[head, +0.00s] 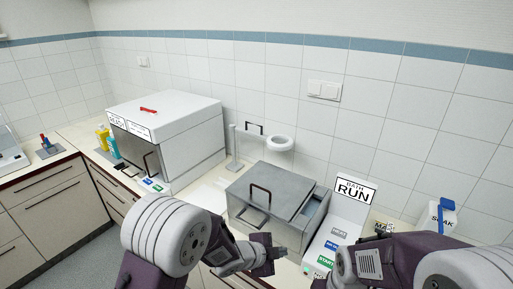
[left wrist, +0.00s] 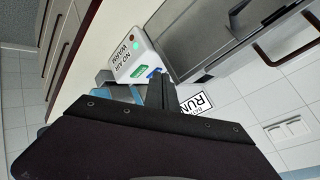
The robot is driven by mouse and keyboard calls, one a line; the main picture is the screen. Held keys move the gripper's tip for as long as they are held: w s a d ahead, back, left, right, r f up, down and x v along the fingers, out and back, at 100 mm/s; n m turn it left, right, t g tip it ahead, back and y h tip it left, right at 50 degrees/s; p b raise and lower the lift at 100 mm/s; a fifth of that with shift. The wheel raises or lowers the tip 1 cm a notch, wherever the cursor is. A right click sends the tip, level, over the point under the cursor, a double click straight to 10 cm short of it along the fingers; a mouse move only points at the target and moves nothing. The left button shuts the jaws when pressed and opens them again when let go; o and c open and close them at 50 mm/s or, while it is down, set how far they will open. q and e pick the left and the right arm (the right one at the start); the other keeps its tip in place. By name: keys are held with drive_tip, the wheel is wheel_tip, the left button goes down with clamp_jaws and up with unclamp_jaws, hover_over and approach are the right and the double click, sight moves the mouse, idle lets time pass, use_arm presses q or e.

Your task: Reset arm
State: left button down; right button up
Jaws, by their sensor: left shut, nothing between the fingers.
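My left gripper (head: 262,255) is shut and empty, held in front of the grey metal bath (head: 250,212) and left of the panel signed BATH RUN (head: 355,190). In the left wrist view its dark fingers (left wrist: 160,92) are together, beside a white box labelled NO AIR WARM (left wrist: 130,55) with a green light. I cannot tell whether they touch it. My right arm comes in at the lower right. Its gripper does not show clearly in the head view.
A white boxy unit (head: 170,125) with a red handle on top stands at the back left, with yellow and teal bottles (head: 108,142) beside it. A white ring on a stand (head: 280,143) is behind the bath. A SOAK container (head: 437,218) with a blue item is at the right.

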use_arm(q)
drive_tip(key=w+a+r+n+t+y+b, duration=0.1)
drive_tip(key=a+n+y+b, duration=0.2)
drive_tip(key=a, duration=0.6)
drive_tip(key=w+a+r+n+t+y, duration=0.1)
drive_tip(key=a+r+n+y, duration=0.1)
drive_tip(key=a+n, duration=0.5)
drive_tip(key=s+a+f+n+g+y+b, duration=0.1)
drive_tip(key=s+a+f+n+g+y, duration=0.3)
drive_tip(key=s+a, duration=0.55)
drive_tip(key=s+f+n+g+h, duration=0.1)
drive_tip(key=s+f+n+g, duration=0.2)
drive_tip(key=s+n, duration=0.3)
drive_tip(key=s, duration=0.3)
drive_tip(key=shift+s+d+h, duration=0.15)
drive_tip(key=shift+s+h, duration=0.05)
drive_tip(key=shift+h, duration=0.1)
